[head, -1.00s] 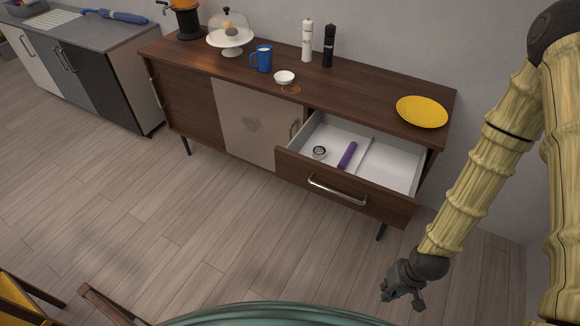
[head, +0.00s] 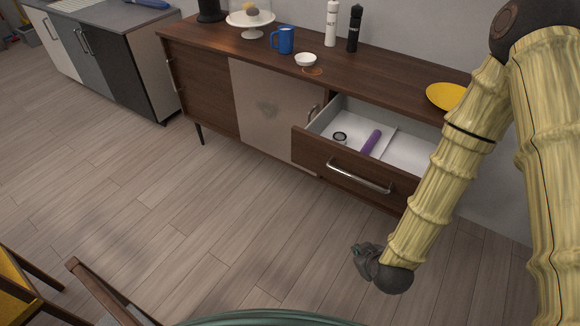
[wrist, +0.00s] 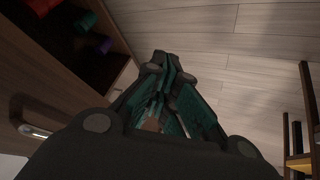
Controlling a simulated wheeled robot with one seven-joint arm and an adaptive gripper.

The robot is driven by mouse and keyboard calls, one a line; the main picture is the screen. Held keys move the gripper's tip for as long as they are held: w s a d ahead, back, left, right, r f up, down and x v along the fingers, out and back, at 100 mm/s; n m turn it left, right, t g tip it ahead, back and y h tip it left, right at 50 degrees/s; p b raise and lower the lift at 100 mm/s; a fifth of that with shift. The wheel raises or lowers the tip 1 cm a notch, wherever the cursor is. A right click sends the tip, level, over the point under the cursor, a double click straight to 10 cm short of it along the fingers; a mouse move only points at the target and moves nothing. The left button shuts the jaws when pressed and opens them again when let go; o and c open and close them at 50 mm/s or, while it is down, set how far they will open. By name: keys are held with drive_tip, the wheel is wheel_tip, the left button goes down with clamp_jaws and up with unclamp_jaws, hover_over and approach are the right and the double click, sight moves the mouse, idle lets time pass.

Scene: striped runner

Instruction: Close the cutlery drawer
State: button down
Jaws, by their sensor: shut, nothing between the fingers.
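The cutlery drawer (head: 342,178) is pulled open at the right end of the dark wood sideboard. Its front carries a long silver handle (head: 358,177). Inside the white drawer lie a purple cylinder (head: 371,142) and a small round dark-and-white item (head: 340,138). My gripper (head: 362,258) is shut and empty, in front of and below the drawer front, apart from it. In the wrist view the closed fingers (wrist: 165,95) point over the floor, and a silver handle (wrist: 34,131) on a wood front shows at the left.
A yellow plate (head: 445,96), a white bowl (head: 305,59), a blue mug (head: 284,41) and two mills stand on the sideboard top. Chairs (head: 38,290) and a green rounded edge (head: 270,318) are at the bottom. The floor (head: 220,210) between is clear.

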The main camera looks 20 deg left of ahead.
drive_tip(key=w+a+n+t+y+b, duration=0.3)
drive_tip(key=w+a+n+t+b, duration=0.3)
drive_tip(key=w+a+b, duration=0.55)
drive_tip(key=w+a+r+n+t+y+b, duration=0.1)
drive_tip(key=a+r+n+t+b, duration=0.2)
drive_tip(key=a+b, duration=0.4)
drive_tip(key=w+a+r+n+y+b, duration=0.1)
drive_tip(key=a+r+n+y+b, duration=0.1)
drive_tip(key=a+r+n+b, duration=0.35)
drive_tip(key=w+d+f+b+x, duration=0.1)
drive_tip(key=b+x, duration=0.4)
drive_tip(key=x, duration=0.8)
drive_tip(key=shift+d, duration=0.6)
